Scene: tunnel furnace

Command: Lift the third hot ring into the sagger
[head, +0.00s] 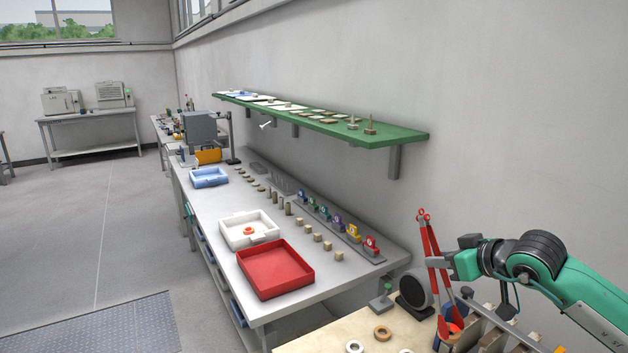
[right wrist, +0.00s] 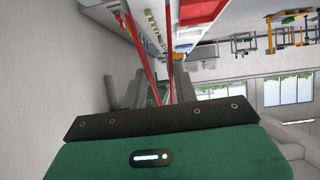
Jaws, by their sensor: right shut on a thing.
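My right gripper (head: 437,262) is shut on a pair of red tongs (head: 430,236) and holds them nearly upright above the near bench. The tongs' red legs also show in the right wrist view (right wrist: 138,62), between my gripper's fingers (right wrist: 166,84). At the tongs' lower end is an orange-red piece (head: 454,328); I cannot tell whether it is a hot ring or whether the tips grip it. A white tray (head: 232,240), possibly the sagger, stands on the long bench with an orange-red ring (head: 249,231) in it. My left gripper is out of view.
A red tray (head: 275,291) stands in front of the white one, a blue tray (head: 209,177) behind. The near wooden bench (head: 325,337) holds a brown ring (head: 382,333), a pale ring (head: 354,346) and a dark round device (head: 413,291). A green shelf (head: 400,136) juts from the wall.

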